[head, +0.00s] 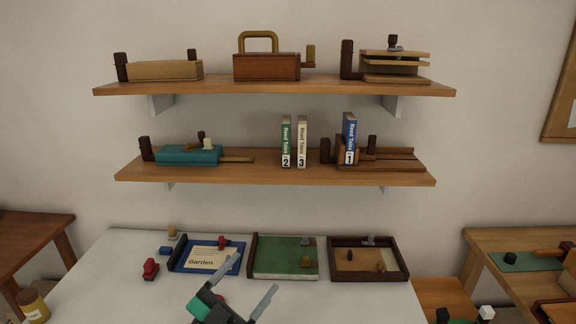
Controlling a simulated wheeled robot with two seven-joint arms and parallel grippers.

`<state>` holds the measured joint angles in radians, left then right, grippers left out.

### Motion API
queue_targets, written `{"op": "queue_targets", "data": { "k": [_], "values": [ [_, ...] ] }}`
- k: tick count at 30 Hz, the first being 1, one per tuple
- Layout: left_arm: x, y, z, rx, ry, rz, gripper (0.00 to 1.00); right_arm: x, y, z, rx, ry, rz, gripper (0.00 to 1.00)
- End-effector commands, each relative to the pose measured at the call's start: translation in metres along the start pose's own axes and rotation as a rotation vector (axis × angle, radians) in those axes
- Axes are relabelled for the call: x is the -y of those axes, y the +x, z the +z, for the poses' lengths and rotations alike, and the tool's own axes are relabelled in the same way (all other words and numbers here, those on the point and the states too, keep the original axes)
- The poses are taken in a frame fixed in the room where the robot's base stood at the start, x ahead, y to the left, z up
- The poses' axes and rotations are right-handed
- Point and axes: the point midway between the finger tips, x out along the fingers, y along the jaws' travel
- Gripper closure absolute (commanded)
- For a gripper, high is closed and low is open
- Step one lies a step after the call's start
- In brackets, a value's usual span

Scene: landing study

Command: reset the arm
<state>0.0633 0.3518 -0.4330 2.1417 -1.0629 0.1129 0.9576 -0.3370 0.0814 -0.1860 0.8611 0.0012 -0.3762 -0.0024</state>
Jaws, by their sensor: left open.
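My left gripper (257,271) shows at the bottom middle, with its two grey fingers spread apart and nothing between them. My right gripper is not in the picture.
On the table are a blue tray (176,262) with a "Garden" card, a green tray (285,258), a brown-framed tray (403,270) and a red object (150,268). Two loaded wall shelves, upper (215,86) and lower (230,172), hang behind. The table's front right looks bare.

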Motion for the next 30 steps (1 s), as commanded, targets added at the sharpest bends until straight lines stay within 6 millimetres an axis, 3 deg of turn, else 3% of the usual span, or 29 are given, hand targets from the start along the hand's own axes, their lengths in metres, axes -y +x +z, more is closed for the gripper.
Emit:
{"op": "queue_targets", "data": {
  "k": [3,6,11,16,21,30],
  "values": [
    [0.028,-0.028,0.022,0.161,-0.064,-0.216,0.25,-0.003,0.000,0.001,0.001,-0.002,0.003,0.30],
    [0.044,-0.060,0.047,0.334,-0.114,-0.362,0.25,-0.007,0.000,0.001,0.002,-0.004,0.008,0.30],
    [0.046,-0.128,0.088,0.665,-0.203,-0.512,0.25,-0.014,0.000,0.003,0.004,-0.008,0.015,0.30],
    [0.017,-0.211,0.118,1.057,-0.311,-0.544,0.25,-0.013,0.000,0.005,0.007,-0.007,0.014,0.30],
    [-0.028,-0.284,0.121,1.392,-0.421,-0.456,0.25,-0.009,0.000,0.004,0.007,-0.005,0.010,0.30],
    [-0.091,-0.361,0.093,1.740,-0.567,-0.222,0.25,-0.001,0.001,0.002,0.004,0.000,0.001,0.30]
  ]
}}
